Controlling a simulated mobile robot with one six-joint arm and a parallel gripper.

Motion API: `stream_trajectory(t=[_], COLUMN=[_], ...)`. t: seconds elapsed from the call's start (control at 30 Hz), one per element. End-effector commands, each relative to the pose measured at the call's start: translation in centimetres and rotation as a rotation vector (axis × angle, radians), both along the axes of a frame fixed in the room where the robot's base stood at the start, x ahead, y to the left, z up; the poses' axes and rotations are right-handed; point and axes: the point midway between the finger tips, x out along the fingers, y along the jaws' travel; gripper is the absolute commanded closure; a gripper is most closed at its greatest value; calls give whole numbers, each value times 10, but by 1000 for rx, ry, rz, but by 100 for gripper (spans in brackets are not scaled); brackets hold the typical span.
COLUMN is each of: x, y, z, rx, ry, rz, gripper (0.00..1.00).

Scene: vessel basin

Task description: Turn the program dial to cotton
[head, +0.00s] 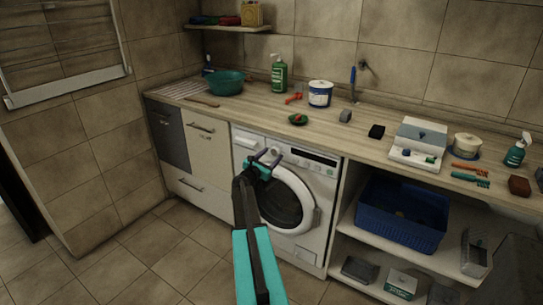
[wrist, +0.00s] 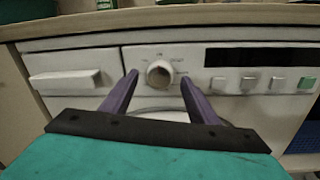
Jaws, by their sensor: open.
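The washing machine (head: 303,231) is white and stands under the counter, with its round door shut. Its program dial (wrist: 159,73) is a pale round knob on the front panel, with small labels around it too small to read. My gripper (wrist: 158,78) is open, with one finger on each side of the dial and a gap on both sides. In the head view my gripper (head: 267,157) is in front of the panel and hides the dial.
The detergent drawer (wrist: 65,83) is left of the dial. A dark display (wrist: 258,57) and several square buttons (wrist: 248,83) are on the right. The counter edge (wrist: 200,17) overhangs the panel. A blue basket (head: 402,226) sits on the shelf at right.

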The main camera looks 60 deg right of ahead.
Motion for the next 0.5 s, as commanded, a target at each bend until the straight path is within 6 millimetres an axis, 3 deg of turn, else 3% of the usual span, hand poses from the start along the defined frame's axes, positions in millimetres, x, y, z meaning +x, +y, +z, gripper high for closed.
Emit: stream_trajectory(t=[0.47, 0.5], x=[1, 0], y=[-8, -8], z=[0, 0], rx=[0, 0], ry=[0, 0], rz=[1, 1], gripper=[46, 49])
